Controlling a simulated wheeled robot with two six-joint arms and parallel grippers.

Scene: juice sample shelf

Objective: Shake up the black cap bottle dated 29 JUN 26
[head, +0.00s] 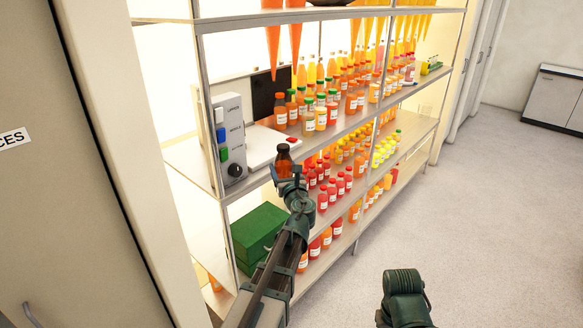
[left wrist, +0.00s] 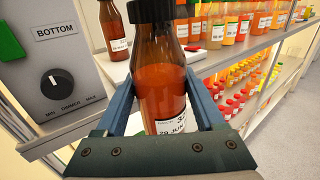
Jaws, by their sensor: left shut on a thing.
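A bottle with a dark neck and orange-red contents (left wrist: 160,75) stands between the jaws of my left gripper (left wrist: 165,105) in the left wrist view. Its label is partly hidden by the gripper; "29 JUN" can be read on it. The top of the bottle is cut off in that view. In the head view the bottle (head: 284,160) is held upright in my left gripper (head: 288,178), in front of the shelf's middle board. The gripper is shut on it. My right arm shows at the bottom of the head view, but its gripper is not seen.
A control panel (head: 229,140) with a knob and coloured buttons stands left of the bottle. A white device (head: 268,147) sits on the shelf behind it. Several juice bottles (head: 320,115) crowd the shelf to the right. A green box (head: 256,232) stands lower. The floor at right is clear.

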